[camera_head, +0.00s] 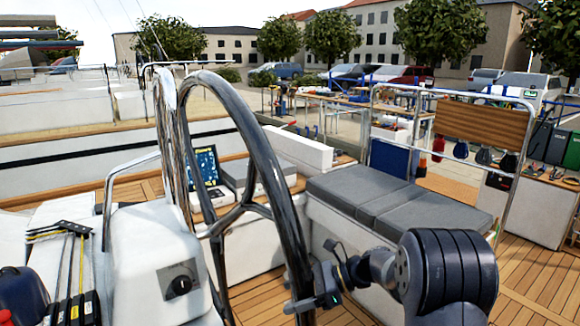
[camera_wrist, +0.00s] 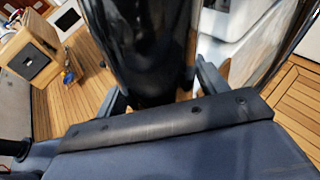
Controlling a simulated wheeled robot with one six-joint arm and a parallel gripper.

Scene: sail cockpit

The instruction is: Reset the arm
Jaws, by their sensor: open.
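My arm (camera_head: 445,275) reaches in from the lower right in the head view. My gripper (camera_head: 312,301) is at the lower right part of the large dark steering wheel (camera_head: 262,150). In the wrist view my gripper (camera_wrist: 163,88) is open. Its two fingers stand one on each side of a thick, glossy black bar, which looks like the wheel's rim (camera_wrist: 150,45). I cannot tell whether the fingers touch it. The fingertips are partly hidden.
A white pedestal (camera_head: 155,262) with a black knob stands left of the wheel. Grey seat cushions (camera_head: 375,195) lie beyond my arm. Wooden deck (camera_head: 535,290) is clear at the lower right.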

